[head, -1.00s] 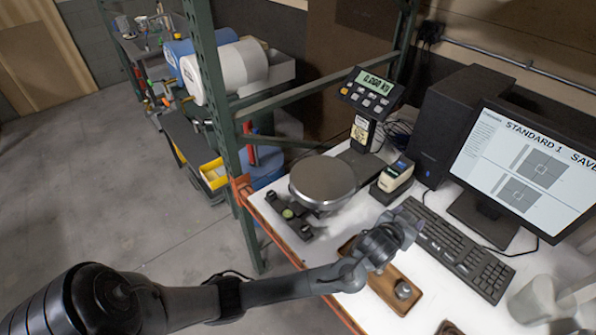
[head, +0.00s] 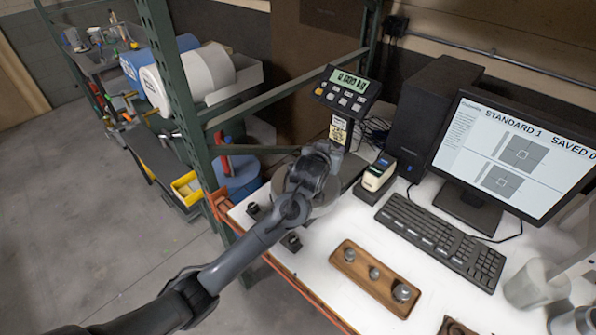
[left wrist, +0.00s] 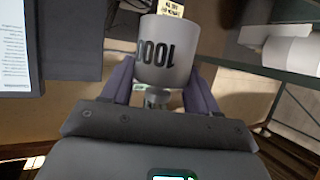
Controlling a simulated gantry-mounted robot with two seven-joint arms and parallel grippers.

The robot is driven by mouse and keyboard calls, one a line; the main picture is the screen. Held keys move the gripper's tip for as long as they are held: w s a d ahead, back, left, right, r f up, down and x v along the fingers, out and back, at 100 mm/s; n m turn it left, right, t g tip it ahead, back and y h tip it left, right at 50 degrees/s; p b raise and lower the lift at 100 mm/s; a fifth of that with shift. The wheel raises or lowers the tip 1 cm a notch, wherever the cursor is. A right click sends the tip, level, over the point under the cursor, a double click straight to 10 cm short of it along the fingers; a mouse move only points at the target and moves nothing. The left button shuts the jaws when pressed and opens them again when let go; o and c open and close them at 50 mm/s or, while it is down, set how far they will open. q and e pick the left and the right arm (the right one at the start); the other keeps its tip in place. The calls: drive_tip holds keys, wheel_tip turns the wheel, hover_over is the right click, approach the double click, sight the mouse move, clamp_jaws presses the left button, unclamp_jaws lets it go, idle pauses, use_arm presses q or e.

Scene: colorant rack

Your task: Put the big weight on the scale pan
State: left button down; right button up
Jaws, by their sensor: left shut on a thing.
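My left gripper (head: 322,158) is over the scale pan (head: 326,204) in the head view and covers much of it. In the left wrist view my left gripper (left wrist: 163,78) is shut on the big weight (left wrist: 167,50), a grey metal cylinder marked 1000, which shows upside down with its narrow neck between the fingers. In the head view the weight is mostly hidden by the gripper, and I cannot tell whether it touches the pan. The scale display (head: 348,80) seems to read zero. My right gripper is not in view.
A wooden tray (head: 362,290) with three smaller weights lies on the white table. A keyboard (head: 440,240), monitor (head: 510,150) and small printer-like device (head: 376,173) stand right of the pan. A green rack post (head: 180,100) rises left of it. The display post stands behind.

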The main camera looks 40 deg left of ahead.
use_arm(q)
drive_tip(key=shift+s+a+f+p, duration=0.1)
drive_tip(key=shift+s+a+f, duration=0.1)
drive_tip(key=shift+a+f, duration=1.5)
drive_tip(key=shift+s+a+f+p, duration=0.15)
drive_tip(key=shift+s+a+f, duration=0.05)
drive_tip(key=shift+a+f, duration=1.5)
drive_tip(key=shift+s+a+f+p, duration=0.1)
drive_tip(key=shift+s+a+f, duration=0.1)
drive_tip(key=shift+a+f, duration=1.5)
drive_tip(key=shift+a, duration=0.15)
drive_tip(key=shift+c, duration=1.3)
unclamp_jaws()
drive_tip(key=shift+f, duration=0.15)
